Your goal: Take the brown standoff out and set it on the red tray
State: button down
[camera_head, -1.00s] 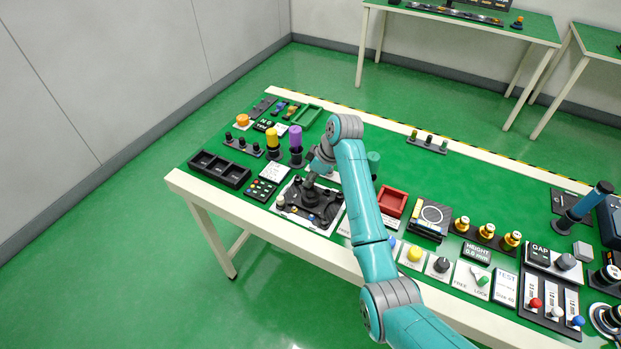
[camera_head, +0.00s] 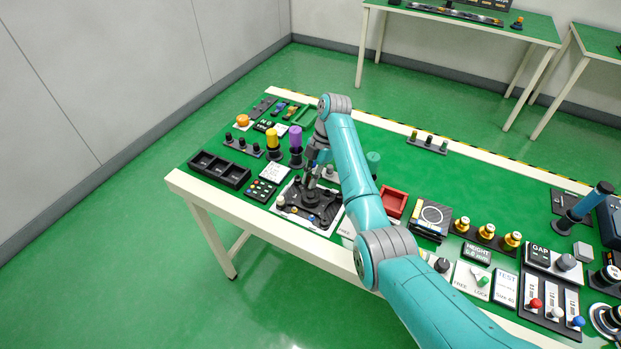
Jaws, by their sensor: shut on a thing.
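My gripper (camera_head: 311,183) is over the black round fixture (camera_head: 326,213) on a white plate, near the left part of the table. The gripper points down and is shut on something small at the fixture. What it holds is too small and dark to make out, and I cannot tell if it is the brown standoff. No brown standoff shows clearly elsewhere. Small white, red and blue knobs sit on the fixture. The red tray (camera_head: 402,209) lies right of the fixture, beyond my forearm. It looks empty, and its left edge is close to my arm in the picture.
A yellow-topped post (camera_head: 272,138) and a purple-topped post (camera_head: 296,137) stand just behind and left of the gripper. A black compartment tray (camera_head: 219,171) lies at the left.

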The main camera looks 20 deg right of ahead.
jog(key=shift+n, duration=0.3)
jog(key=c, duration=1)
grip_release()
jog(key=shift+c, duration=0.2)
